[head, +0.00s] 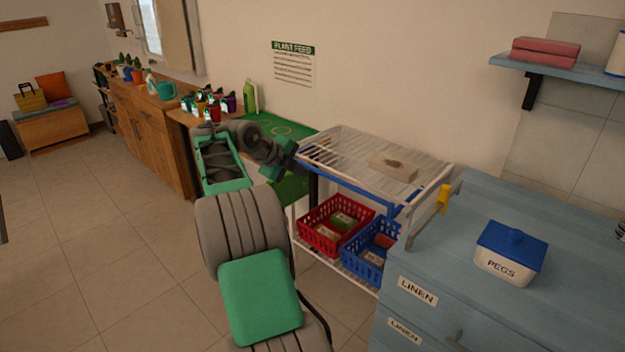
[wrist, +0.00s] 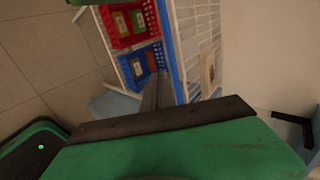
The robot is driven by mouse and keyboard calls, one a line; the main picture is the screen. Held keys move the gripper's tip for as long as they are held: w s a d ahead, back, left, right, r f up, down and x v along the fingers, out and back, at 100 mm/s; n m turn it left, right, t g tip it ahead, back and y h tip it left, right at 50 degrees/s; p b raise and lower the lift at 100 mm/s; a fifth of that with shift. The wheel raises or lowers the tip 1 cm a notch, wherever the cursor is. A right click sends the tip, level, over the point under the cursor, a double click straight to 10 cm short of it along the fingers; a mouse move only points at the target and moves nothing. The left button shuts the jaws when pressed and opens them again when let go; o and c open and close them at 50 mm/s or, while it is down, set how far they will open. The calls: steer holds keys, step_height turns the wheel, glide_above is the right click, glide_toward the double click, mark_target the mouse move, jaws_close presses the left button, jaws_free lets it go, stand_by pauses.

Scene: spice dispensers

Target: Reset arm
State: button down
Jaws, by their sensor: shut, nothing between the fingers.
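My arm, green and grey, rises from the bottom of the head view and bends over toward the wire-shelf cart (head: 345,150). My gripper (head: 296,158) is at the left end of the cart's top rack, beside the green-topped table (head: 275,125). I cannot tell from the head view whether it touches the rack. In the wrist view my gripper (wrist: 158,82) shows as a dark narrow pair of fingers, shut and empty, pointing toward the cart's baskets.
A red basket (head: 318,241) and a blue basket (head: 361,266) stand on the cart's lower shelf. A beige block (head: 394,167) lies on its top rack. A blue dresser (head: 450,265) with a pegs tin (head: 507,266) is at right. Several small pots (head: 213,111) stand behind. Floor at left is clear.

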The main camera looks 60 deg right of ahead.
steer(key=w+a+r+n+t+y+p, duration=0.25)
steer(key=a+n, duration=0.55)
steer(key=a, duration=0.4)
steer(key=w+a+r+n+t+y+p, duration=0.1)
steer(key=w+a+r+n+t+p, duration=0.2)
steer(key=a+n, duration=0.65)
steer(key=s+a+f+n+y+p, duration=0.1)
steer(key=s+a+n, duration=0.3)
steer(key=a, duration=0.6)
steer(key=s+a+f+n+y+p, duration=0.2)
steer(key=s+a+n, duration=0.3)
steer(key=a+n, duration=0.4)
steer(key=s+a+f+n+y+p, duration=0.1)
steer(key=s+a+n, duration=0.4)
steer(key=a, duration=0.6)
steer(key=shift+a+f+n+g+y, duration=0.25)
steer(key=shift+f+n+g+y, duration=0.2)
steer(key=shift+f+n+y, duration=0.65)
steer(key=shift+r+h, duration=0.2)
steer(key=shift+h, duration=0.05)
